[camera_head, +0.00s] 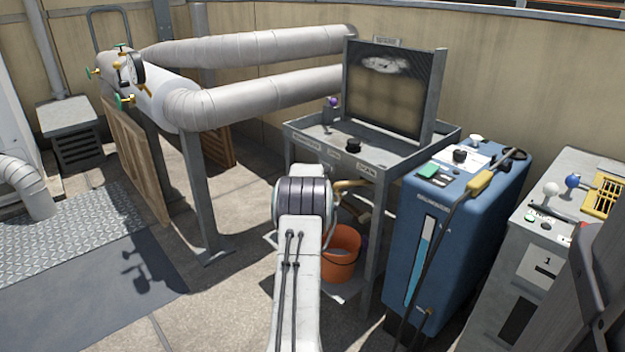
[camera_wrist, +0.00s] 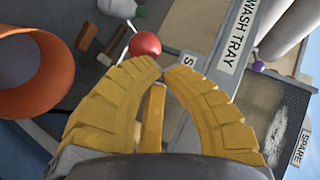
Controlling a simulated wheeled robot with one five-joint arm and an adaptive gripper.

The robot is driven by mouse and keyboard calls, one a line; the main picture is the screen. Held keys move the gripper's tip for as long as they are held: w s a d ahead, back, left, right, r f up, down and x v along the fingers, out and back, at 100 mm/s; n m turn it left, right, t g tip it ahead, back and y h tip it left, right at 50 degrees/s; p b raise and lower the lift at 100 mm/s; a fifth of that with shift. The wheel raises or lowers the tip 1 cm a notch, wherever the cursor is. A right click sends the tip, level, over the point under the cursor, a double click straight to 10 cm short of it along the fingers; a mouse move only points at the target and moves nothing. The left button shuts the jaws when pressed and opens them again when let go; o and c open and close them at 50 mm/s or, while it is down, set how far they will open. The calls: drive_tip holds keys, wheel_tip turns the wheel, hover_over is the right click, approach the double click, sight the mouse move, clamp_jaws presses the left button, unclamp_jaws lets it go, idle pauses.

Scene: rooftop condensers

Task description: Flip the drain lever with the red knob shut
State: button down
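In the wrist view the red knob (camera_wrist: 145,44) is a round ball, with a thin metal rod beside it, under the front edge of the wash tray (camera_wrist: 212,55). My gripper (camera_wrist: 161,69) has two ribbed yellow fingers whose tips meet or nearly meet. The tips are just below the knob in the picture, and nothing shows gripped between them. A yellow pipe-like part (camera_wrist: 152,118) shows in the gap behind the fingers. In the head view the knob and my gripper are hidden behind my arm, which reaches toward the grey wash tray stand (camera_head: 440,146).
An orange bucket (camera_head: 341,254) stands under the tray; it also shows in the wrist view (camera_wrist: 30,72). A purple knob (camera_head: 332,101) is at the tray's left. A blue unit (camera_head: 450,235) and a grey cabinet (camera_head: 535,265) stand right. Pipes (camera_head: 250,48) run at the back left.

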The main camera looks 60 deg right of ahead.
drive_tip(key=shift+w+d+f+b, duration=0.15)
drive_tip(key=shift+w+f+b, duration=0.3)
drive_tip(key=shift+f, duration=0.35)
idle(0.4)
